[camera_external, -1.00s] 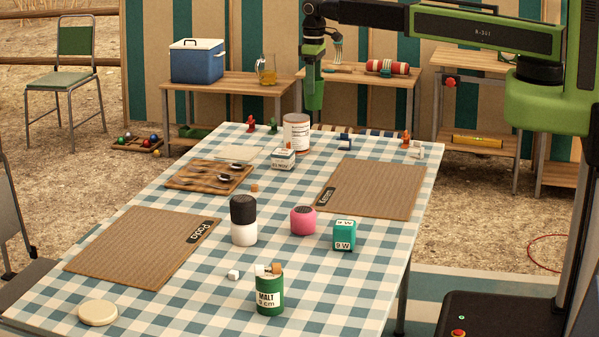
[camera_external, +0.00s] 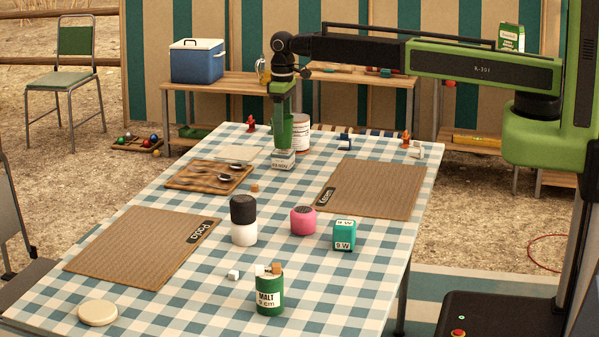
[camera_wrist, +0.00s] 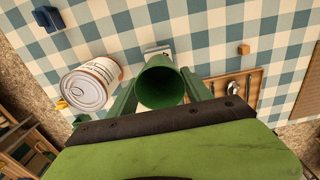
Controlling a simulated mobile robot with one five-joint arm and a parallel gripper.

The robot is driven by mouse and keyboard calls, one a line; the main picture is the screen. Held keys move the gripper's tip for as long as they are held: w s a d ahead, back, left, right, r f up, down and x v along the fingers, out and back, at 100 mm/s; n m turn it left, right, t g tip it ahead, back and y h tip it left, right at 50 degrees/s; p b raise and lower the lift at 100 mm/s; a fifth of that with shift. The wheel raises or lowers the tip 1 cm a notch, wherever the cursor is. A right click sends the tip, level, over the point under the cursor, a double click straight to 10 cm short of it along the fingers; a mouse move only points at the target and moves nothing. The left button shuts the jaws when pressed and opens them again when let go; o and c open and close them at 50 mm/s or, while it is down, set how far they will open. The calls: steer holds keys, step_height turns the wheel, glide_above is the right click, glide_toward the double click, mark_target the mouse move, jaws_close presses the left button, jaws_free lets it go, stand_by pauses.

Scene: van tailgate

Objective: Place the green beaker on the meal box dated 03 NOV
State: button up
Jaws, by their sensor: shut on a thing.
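My gripper (camera_external: 285,132) is shut on the green beaker (camera_external: 290,138), which is upright. In the wrist view the beaker (camera_wrist: 160,82) shows its open mouth between the two fingers (camera_wrist: 158,98). The small white meal box (camera_external: 283,163) is directly below the beaker. Its label ends in NOV; the day number is too small to read surely. The beaker's base meets the box's top edge in the picture; I cannot tell whether it touches or hovers just above. In the wrist view only a corner of the box (camera_wrist: 157,50) shows behind the beaker.
A white and red can (camera_external: 302,135) stands close to the right of the beaker. A wooden board with spoons (camera_external: 185,178) lies to the left. A brown mat (camera_external: 375,188) lies to the right. A black and white jar (camera_external: 243,220) and a pink jar (camera_external: 303,220) stand nearer.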

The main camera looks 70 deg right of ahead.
steer(key=shift+f, duration=0.9)
steer(key=shift+r, duration=0.25)
steer(key=shift+f, duration=0.25)
steer(key=o, duration=1.3)
steer(key=shift+r, duration=0.1)
steer(key=shift+o, duration=0.2)
step_height(320, 180, up, 12)
steer(key=r+p, duration=0.1)
steer(key=p, duration=1.1)
steer(key=s+a, duration=0.3)
steer(key=s, duration=0.9)
steer(key=s+a, duration=0.4)
steer(key=s, duration=0.7)
steer(key=shift+s+f, duration=0.35)
